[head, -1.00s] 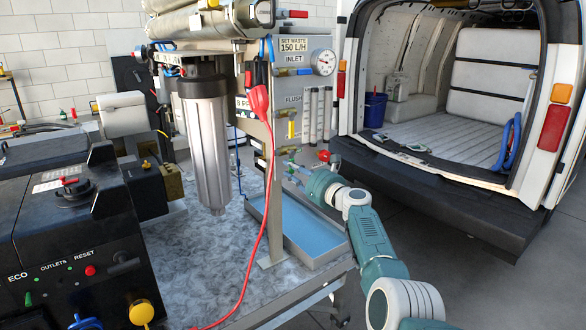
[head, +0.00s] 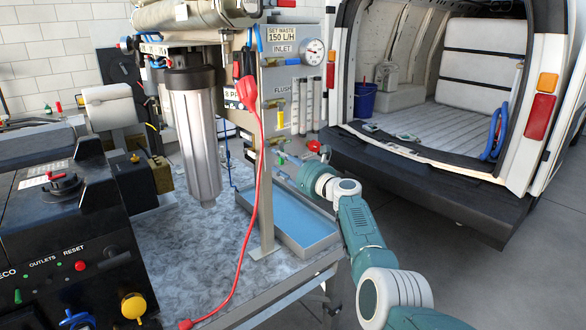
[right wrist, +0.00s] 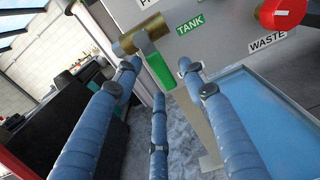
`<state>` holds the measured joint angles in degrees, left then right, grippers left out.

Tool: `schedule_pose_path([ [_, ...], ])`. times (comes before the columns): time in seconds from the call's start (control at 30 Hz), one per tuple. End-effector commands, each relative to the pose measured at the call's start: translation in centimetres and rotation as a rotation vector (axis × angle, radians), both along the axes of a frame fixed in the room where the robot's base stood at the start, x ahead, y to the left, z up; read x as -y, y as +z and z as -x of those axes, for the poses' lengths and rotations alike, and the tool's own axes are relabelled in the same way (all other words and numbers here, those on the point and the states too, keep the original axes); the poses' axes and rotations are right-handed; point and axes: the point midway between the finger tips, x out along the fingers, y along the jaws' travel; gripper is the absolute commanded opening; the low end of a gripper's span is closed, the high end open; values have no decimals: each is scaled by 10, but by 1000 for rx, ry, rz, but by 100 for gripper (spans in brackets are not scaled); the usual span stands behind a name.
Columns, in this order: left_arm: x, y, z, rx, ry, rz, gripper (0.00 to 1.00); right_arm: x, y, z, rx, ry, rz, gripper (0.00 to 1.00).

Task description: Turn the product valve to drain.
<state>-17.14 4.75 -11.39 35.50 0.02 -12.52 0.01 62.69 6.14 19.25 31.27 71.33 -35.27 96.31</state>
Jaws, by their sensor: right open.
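The product valve has a brass body (right wrist: 140,36) and a green lever handle (right wrist: 160,70) in the right wrist view. The handle hangs down and slightly right, left of a green TANK label (right wrist: 190,25). My right gripper (right wrist: 160,66) is open, with its blue fingers spread and their tips around the handle in the picture. I cannot tell whether any finger touches it. In the head view, my right gripper (head: 284,173) is at the lower part of the panel, and the green handle (head: 281,158) shows small beside it. My left gripper is not in view.
A red knob (right wrist: 284,13) sits right of the valve, above a WASTE label (right wrist: 268,41). A blue-floored tray (head: 325,237) lies below. A red cable (head: 260,190) hangs left of the panel. A yellow-handled valve (head: 280,119) is above. The van (head: 440,170) stands behind.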

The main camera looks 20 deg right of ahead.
Motion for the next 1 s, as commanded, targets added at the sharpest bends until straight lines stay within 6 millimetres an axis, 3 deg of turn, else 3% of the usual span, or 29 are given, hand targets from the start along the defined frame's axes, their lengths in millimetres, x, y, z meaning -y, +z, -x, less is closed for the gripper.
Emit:
schedule_pose_path([
  [0.37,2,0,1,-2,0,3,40,10,-1,30,0,0,4,42],
  [0.8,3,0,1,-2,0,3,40,32,-2,90,-2,0,2,42],
  [1.0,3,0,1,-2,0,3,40,37,-2,107,-2,2,2,42],
])
